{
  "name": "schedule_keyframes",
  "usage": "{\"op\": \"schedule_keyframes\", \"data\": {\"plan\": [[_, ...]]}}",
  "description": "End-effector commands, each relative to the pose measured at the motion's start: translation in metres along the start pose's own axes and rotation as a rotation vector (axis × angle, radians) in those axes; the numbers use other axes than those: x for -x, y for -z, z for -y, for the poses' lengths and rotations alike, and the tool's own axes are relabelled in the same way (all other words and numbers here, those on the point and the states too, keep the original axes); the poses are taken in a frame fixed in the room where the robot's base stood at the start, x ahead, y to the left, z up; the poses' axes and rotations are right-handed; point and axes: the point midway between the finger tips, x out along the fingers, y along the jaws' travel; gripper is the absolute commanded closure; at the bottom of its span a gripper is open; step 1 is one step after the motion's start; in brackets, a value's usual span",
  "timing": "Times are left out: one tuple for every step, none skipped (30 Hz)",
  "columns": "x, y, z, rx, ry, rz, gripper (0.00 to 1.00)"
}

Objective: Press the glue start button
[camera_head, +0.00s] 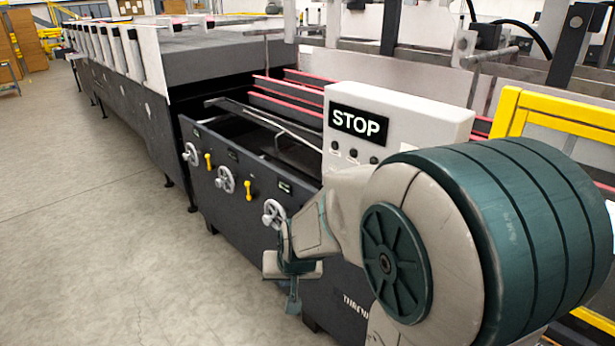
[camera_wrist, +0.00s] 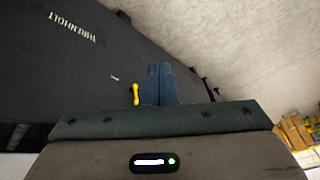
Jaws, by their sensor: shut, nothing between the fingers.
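A white control panel (camera_head: 425,113) with a black STOP display (camera_head: 358,122) stands on the machine's near end in the head view. Small dark buttons (camera_head: 352,153) sit in a row below the display. Their labels are too small to read, so I cannot tell which is the glue start button. My arm hides the panel's lower right part. My gripper (camera_head: 292,303) hangs low in front of the machine's dark side, below and left of the panel, pointing down. In the wrist view its blue fingers (camera_wrist: 158,84) are together and empty. The panel does not show there.
The dark machine side (camera_head: 250,215) carries grey handwheels (camera_head: 226,180) and yellow levers (camera_head: 248,191). A yellow lever (camera_wrist: 136,94) shows beside the fingers in the wrist view. A yellow guard frame (camera_head: 560,110) stands at the right. The concrete floor (camera_head: 90,220) at left is clear.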

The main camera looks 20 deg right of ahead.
Motion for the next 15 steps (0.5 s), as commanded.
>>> {"op": "schedule_keyframes", "data": {"plan": [[-0.021, 0.007, -0.006, -0.027, -0.025, -0.023, 1.00], [-0.031, 0.012, -0.010, -0.045, -0.040, -0.044, 1.00], [-0.043, 0.020, -0.016, -0.065, -0.062, -0.076, 1.00], [-0.052, 0.026, -0.021, -0.078, -0.080, -0.100, 1.00], [-0.060, 0.031, -0.026, -0.091, -0.100, -0.127, 1.00], [-0.071, 0.038, -0.034, -0.103, -0.129, -0.164, 1.00], [-0.078, 0.044, -0.040, -0.110, -0.151, -0.193, 1.00], [-0.085, 0.049, -0.046, -0.116, -0.175, -0.224, 1.00], [-0.093, 0.057, -0.054, -0.119, -0.207, -0.266, 1.00], [-0.098, 0.063, -0.060, -0.120, -0.232, -0.301, 1.00], [-0.102, 0.069, -0.067, -0.119, -0.258, -0.336, 1.00], [-0.106, 0.077, -0.075, -0.114, -0.291, -0.385, 1.00], [-0.109, 0.083, -0.081, -0.108, -0.317, -0.423, 1.00], [-0.111, 0.089, -0.086, -0.099, -0.342, -0.462, 1.00], [-0.112, 0.098, -0.093, -0.083, -0.376, -0.517, 1.00]]}}
